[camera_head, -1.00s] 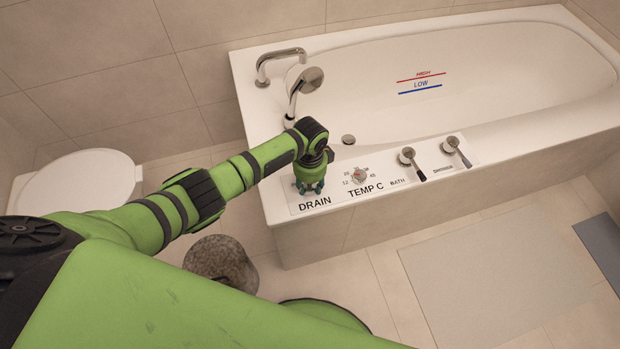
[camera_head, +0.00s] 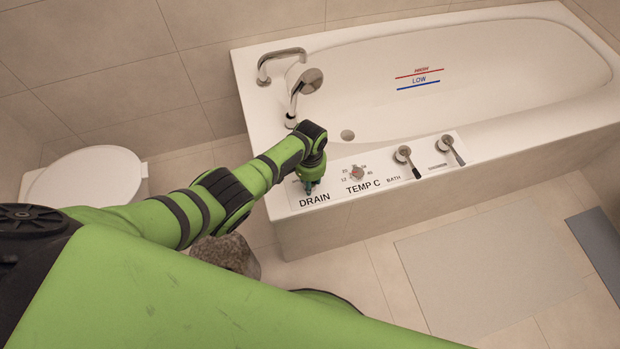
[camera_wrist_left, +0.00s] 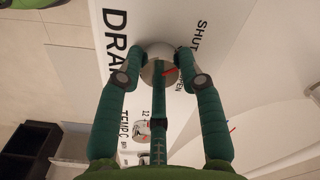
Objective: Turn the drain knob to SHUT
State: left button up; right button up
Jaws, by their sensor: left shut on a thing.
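The drain knob (camera_wrist_left: 157,68) is a round silver knob with a red mark on its face, in the left wrist view. My left gripper (camera_wrist_left: 160,62) is shut on it, with fingers at both sides and a third finger across the near side. The red mark slants to the right. The SHUT label (camera_wrist_left: 199,38) is right of the knob, and the OPEN label (camera_wrist_left: 188,85) is partly hidden by a finger. In the head view my left gripper (camera_head: 311,187) points down above the DRAIN label (camera_head: 314,200) and hides the knob. My right gripper is not in view.
The temperature dial (camera_head: 356,173) is close to the right of my gripper. Two lever handles, the left (camera_head: 405,156) and the right (camera_head: 449,146), stand farther along the rim. The shower head (camera_head: 310,80) and spout (camera_head: 280,59) rise behind my gripper.

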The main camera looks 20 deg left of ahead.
pick_arm(q)
jog(key=shift+s+f+n, duration=0.1)
jog(key=shift+s+n, duration=0.05)
jog(key=shift+n, duration=0.55)
jog(key=o, duration=1.1)
jog(key=shift+o, duration=0.2)
jog(key=shift+w+r, duration=0.2)
jog(key=shift+r, duration=0.4)
notch_tip(320, 180, up, 11)
jog(key=shift+s, duration=0.15)
